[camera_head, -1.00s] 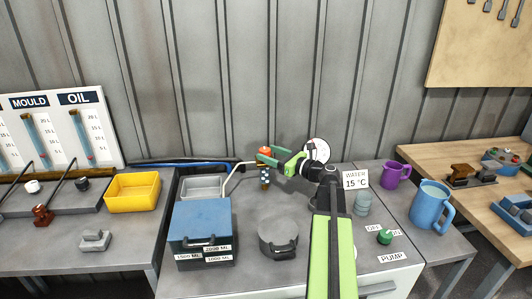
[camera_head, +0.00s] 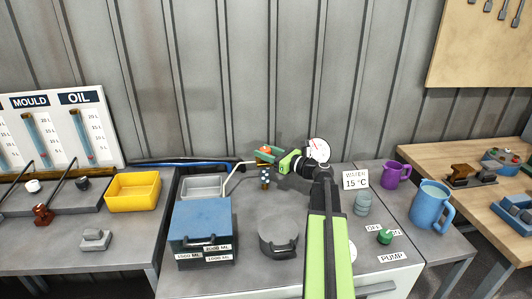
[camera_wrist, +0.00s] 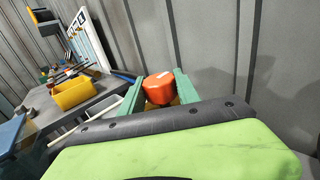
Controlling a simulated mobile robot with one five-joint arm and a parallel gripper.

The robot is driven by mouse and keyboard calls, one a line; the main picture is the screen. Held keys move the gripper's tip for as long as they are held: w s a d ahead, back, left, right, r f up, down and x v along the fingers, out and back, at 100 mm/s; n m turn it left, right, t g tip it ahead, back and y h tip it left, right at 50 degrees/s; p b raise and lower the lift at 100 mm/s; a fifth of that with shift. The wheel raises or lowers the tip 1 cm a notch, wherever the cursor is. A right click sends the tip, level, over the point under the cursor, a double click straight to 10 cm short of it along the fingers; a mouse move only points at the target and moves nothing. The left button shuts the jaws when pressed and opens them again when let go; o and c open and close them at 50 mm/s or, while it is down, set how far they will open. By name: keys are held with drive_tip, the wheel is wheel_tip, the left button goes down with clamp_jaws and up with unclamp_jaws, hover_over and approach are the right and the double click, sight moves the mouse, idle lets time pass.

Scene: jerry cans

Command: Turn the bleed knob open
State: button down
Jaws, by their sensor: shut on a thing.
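The bleed knob (camera_head: 267,150) is a small orange knob on top of a brass fitting, above a thin stem with blue bands. In the wrist view the orange knob (camera_wrist: 158,88) sits between the two green fingers. My gripper (camera_head: 265,153) is shut on the knob, with a finger on each side of it. A pale mark shows on the knob's top. The knob's lower part is partly hidden by my gripper and wrist in the wrist view.
A round gauge (camera_head: 318,150) stands just right of my gripper. A yellow bin (camera_head: 133,192) is at left; a green pump knob (camera_head: 385,237) is at right.

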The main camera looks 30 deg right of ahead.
drive_tip(key=shift+m+h, duration=0.3)
drive_tip(key=shift+h, duration=0.2)
drive_tip(key=shift+s+a+m+t+h, duration=0.1)
drive_tip(key=shift+m+t+h, duration=0.1)
drive_tip(key=shift+m+h, duration=0.3)
drive_tip(key=shift+s+a+m+t+h, duration=0.1)
drive_tip(key=shift+m+t+h, duration=0.15)
drive_tip(key=shift+h, duration=0.45)
drive_tip(key=m+h, duration=0.1)
drive_tip(key=h, duration=0.1)
drive_tip(key=m+h, duration=0.2)
drive_tip(key=h, duration=0.1)
drive_tip(key=shift+w+m, duration=0.1)
drive_tip(key=shift+m, duration=0.15)
drive_tip(key=m+g+h, duration=0.1)
drive_tip(key=m+h, duration=0.1)
drive_tip(key=h, duration=0.1)
drive_tip(key=m+g+h, duration=0.1)
drive_tip(key=m+h, duration=0.1)
drive_tip(key=m+g+h, duration=0.1)
drive_tip(key=h, duration=0.2)
drive_tip(key=shift+w+d+m+g+h, duration=0.1)
drive_tip(key=shift+w+m+g+h, duration=0.1)
drive_tip(key=shift+m+g+h, duration=1.15)
drive_tip(key=shift+m+h, duration=0.05)
drive_tip(key=shift+h, duration=0.1)
drive_tip(key=shift+s+d, duration=0.1)
drive_tip(key=c, duration=0.9)
unclamp_jaws()
drive_tip(key=shift+r, duration=0.1)
